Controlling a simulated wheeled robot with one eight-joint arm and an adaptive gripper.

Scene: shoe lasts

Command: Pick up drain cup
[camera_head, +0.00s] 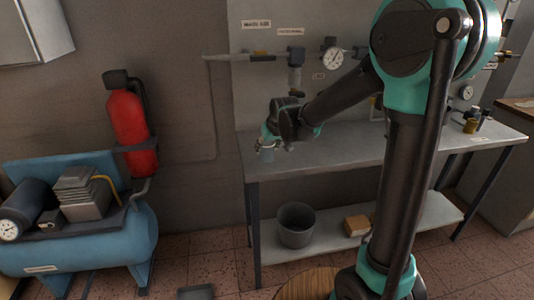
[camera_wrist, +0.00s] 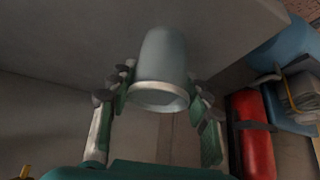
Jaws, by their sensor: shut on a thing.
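The drain cup is a small pale grey cup (camera_head: 267,154). It is at the left end of the workbench in the head view. In the wrist view the drain cup (camera_wrist: 162,55) fills the upper middle, its pale rim facing the camera. My gripper (camera_head: 268,142) is shut on the cup. In the wrist view my gripper (camera_wrist: 161,88) has one finger on each side of the cup wall. I cannot tell whether the cup touches the bench top.
The grey workbench (camera_head: 345,148) carries a pipe panel with gauges (camera_head: 333,57) behind it. A grey bucket (camera_head: 296,226) and a box (camera_head: 357,225) sit on its lower shelf. A blue compressor (camera_head: 80,240) and a red extinguisher (camera_head: 131,130) stand left.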

